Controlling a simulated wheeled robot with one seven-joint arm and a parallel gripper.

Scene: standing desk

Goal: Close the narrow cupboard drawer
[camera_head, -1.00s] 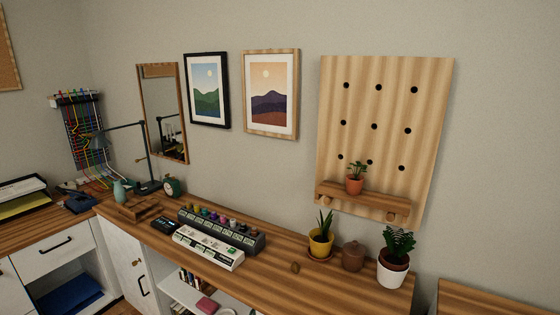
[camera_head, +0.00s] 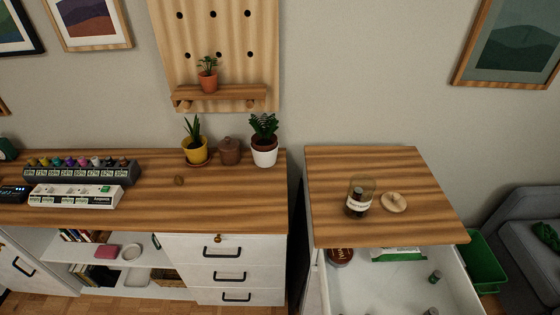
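The narrow cupboard (camera_head: 340,226) stands at the right, with a striped wooden top. Its white drawer (camera_head: 384,292) is pulled out toward me below the top's front edge. Inside the drawer are a dark round tin (camera_head: 341,256), a green and white packet (camera_head: 398,254) and small dark cylinders (camera_head: 434,277). The drawer's front and handle are outside the picture, below the lower edge. My gripper is not in view.
A glass jar (camera_head: 360,196) and a round wooden lid (camera_head: 394,202) sit on the cupboard top. A long desk (camera_head: 240,205) with closed drawers (camera_head: 224,268) is at left, across a narrow gap. A green bin (camera_head: 485,265) and grey sofa (camera_head: 525,240) are at right.

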